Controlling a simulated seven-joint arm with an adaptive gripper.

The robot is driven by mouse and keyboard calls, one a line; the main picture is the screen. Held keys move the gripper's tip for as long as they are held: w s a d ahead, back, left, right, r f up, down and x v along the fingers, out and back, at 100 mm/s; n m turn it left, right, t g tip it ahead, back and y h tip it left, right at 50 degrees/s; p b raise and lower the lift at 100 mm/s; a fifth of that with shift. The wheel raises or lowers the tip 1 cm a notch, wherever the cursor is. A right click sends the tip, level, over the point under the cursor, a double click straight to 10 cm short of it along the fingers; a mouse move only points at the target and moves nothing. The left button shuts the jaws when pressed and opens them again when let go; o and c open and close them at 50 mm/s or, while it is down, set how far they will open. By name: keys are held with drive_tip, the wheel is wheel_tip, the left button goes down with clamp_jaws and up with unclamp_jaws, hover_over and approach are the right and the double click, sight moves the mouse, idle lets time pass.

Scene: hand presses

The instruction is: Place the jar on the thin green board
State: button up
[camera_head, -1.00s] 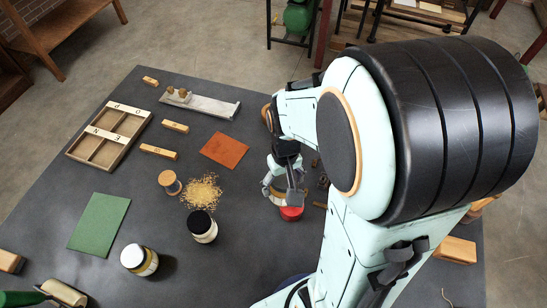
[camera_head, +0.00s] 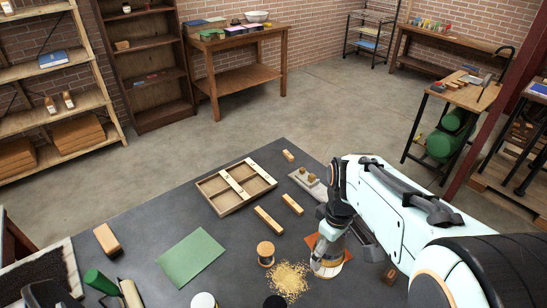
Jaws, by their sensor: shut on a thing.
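The thin green board (camera_head: 190,257) lies flat and bare on the dark table, left of the middle. My gripper (camera_head: 328,262) points down over the orange sheet (camera_head: 311,240), well to the right of the board. It is shut on a jar, of which only a pale rounded part (camera_head: 323,270) shows; the fingers hide the rest. I cannot tell its clearance above the table. Two other jars stand at the picture's bottom edge: one with a white lid (camera_head: 204,300), one with a black lid (camera_head: 275,302). Both are cut off.
A wooden spool (camera_head: 265,252) and a heap of shavings (camera_head: 287,280) lie between my gripper and the board. A divided wooden tray (camera_head: 217,203) and wooden blocks (camera_head: 268,220) lie behind. A green-handled roller (camera_head: 100,282) lies left.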

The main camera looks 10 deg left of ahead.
drive_tip(key=s+a+f+n, duration=0.2)
drive_tip(key=a+n, duration=0.2)
drive_tip(key=a, duration=0.8)
drive_tip(key=s+a+f+n, duration=0.15)
drive_tip(key=a+n, duration=0.25)
drive_tip(key=a, duration=0.8)
approach(195, 263)
drive_tip(key=shift+s+d, duration=0.2)
drive_tip(key=shift+w+a+f, duration=0.1)
drive_tip(key=shift+w+f, duration=0.05)
drive_tip(key=shift+f, duration=0.8)
drive_tip(key=shift+w+a+f, duration=0.1)
drive_tip(key=shift+f, duration=0.8)
drive_tip(key=shift+f, duration=0.15)
drive_tip(key=o, duration=1.2)
drive_tip(key=shift+o, duration=0.2)
